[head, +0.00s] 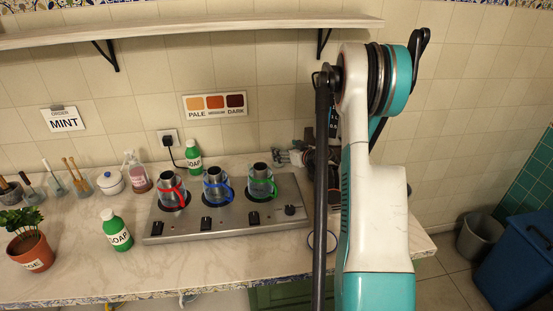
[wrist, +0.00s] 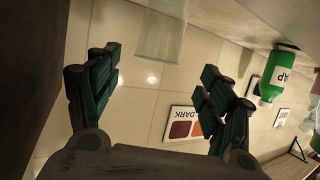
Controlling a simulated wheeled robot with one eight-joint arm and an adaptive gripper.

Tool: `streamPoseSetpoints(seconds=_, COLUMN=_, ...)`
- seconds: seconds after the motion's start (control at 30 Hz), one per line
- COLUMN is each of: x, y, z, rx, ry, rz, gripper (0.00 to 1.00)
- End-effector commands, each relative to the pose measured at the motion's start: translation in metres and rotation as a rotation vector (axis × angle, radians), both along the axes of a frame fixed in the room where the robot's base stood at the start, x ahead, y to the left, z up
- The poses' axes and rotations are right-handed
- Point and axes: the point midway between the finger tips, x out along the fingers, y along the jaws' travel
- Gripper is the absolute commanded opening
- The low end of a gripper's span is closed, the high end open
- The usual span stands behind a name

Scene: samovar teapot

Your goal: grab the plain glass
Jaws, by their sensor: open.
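A clear, plain-looking glass (wrist: 163,35) shows at the top of the wrist view, beyond the gap between my fingers and apart from them. I cannot make it out in the head view, where my arm covers part of the counter. My gripper (wrist: 165,78) is open and empty, with a finger on each side of the wrist view. In the head view my gripper (head: 291,156) is partly hidden by my arm, behind the right end of the metal stove. Three glass vessels with red (head: 172,190), blue (head: 217,187) and green (head: 262,182) handles stand on the stove.
The stove (head: 225,226) fills the counter's middle. Green soap bottles (head: 117,230) (head: 193,156) stand left of and behind it; one shows in the wrist view (wrist: 277,78). A potted plant (head: 30,250) is far left. A shelf (head: 180,31) runs above. The front counter is mostly clear.

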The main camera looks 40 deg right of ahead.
Motion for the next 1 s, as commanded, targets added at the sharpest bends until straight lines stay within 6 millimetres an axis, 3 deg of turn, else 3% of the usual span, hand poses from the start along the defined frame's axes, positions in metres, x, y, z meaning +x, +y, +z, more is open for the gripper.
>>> streamPoseSetpoints(seconds=0.53, x=0.055, y=-0.013, z=-0.025, rx=-0.001, ry=0.001, rz=0.002, gripper=0.73)
streamPoseSetpoints(seconds=0.8, x=0.060, y=-0.014, z=-0.024, rx=0.000, ry=0.001, rz=0.001, gripper=0.73)
streamPoseSetpoints(seconds=1.0, x=0.059, y=-0.014, z=-0.024, rx=0.000, ry=0.001, rz=0.001, gripper=0.28)
